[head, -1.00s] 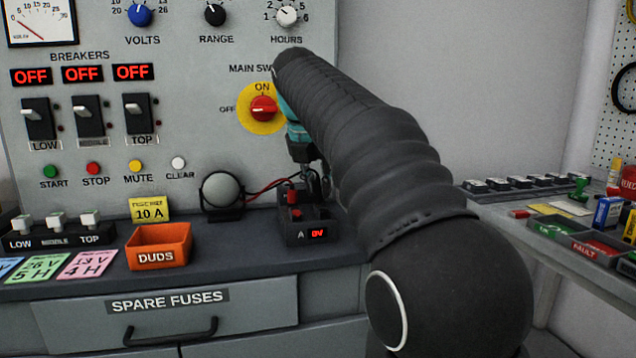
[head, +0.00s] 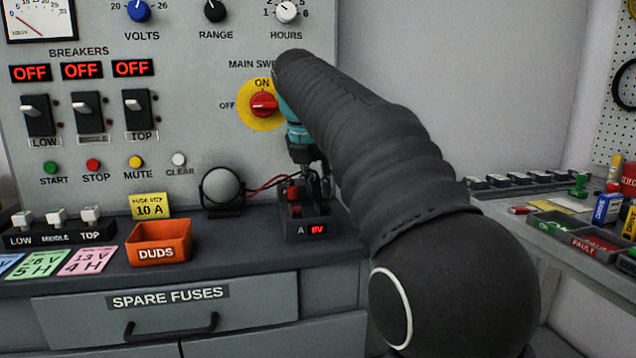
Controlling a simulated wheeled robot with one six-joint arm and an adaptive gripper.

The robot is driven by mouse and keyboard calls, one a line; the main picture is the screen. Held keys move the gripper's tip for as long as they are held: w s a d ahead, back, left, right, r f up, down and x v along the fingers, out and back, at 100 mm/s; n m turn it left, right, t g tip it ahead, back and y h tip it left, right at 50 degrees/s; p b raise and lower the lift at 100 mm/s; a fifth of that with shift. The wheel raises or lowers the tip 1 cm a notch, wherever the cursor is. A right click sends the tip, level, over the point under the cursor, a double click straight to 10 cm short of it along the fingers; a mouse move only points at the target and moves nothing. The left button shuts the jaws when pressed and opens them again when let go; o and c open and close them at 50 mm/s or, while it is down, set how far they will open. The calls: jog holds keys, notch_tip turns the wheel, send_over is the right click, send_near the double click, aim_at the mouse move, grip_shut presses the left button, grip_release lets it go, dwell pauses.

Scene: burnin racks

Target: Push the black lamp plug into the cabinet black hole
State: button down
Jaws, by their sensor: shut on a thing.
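My gripper (head: 314,184) points down over the right side of a small black box (head: 298,230) marked A, with a red 0V display, on the cabinet's ledge. It is shut on the black lamp plug, which is mostly hidden by the fingers and the box. A red plug (head: 293,192) stands upright in the box's left side, just left of my fingers. The round grey lamp (head: 221,187) stands to the left, and its red and dark leads (head: 268,185) run towards the box and my gripper. The black hole is hidden, so I cannot tell whether the plug is in it.
The cabinet panel (head: 200,110) rises close behind, with the main switch (head: 263,104) above my gripper. An orange DUDS bin (head: 160,243) and breaker keys (head: 57,232) stand to the left. A side bench (head: 500,207) with trays is at the right. My arm crosses the right-hand middle.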

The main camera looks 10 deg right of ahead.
jog(key=shift+f, duration=0.2)
jog(key=c, duration=1)
grip_release()
jog(key=shift+o, duration=0.2)
jog(key=o, duration=0.4)
jog(key=shift+r, duration=2.75)
jog(key=shift+s, duration=0.1)
